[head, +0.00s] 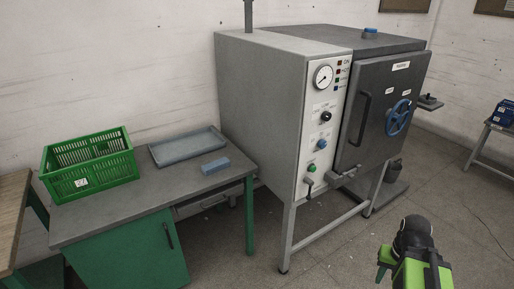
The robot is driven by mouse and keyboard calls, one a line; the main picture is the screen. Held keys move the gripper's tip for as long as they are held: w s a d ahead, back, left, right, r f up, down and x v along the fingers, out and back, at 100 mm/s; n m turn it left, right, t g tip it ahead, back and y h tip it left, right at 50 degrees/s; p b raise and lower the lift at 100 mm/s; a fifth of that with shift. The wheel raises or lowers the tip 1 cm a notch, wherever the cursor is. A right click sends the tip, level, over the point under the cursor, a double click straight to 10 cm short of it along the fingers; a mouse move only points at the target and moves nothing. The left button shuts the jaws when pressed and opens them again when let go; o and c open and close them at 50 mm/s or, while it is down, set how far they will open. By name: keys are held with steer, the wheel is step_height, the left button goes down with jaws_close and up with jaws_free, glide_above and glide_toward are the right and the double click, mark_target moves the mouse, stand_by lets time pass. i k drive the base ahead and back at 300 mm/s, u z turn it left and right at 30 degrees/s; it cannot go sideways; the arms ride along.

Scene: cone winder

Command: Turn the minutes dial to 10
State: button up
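A grey machine has a white control panel (315,135) on its front, left of its dark door. A round white gauge (323,76) sits at the panel's top. Below it are a black knob (326,116), a blue knob (322,144) and a green button or knob (311,168). The labels are too small to read, so I cannot tell which is the minutes dial or its setting. My green and black arm (415,268) shows at the bottom right, apart from the panel. I cannot make out its fingertips.
The door (383,110) bears a blue handwheel (398,117) and a dark handle. A lever (308,187) sticks out low on the panel. A green-legged bench (120,215) with a green crate (88,170), tray (187,147) and blue block (215,165) stands left. The floor before the machine is clear.

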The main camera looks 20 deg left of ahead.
mark_target(322, 143)
steer(key=u, duration=1.45)
steer(key=i, duration=0.75)
steer(key=z, duration=0.1)
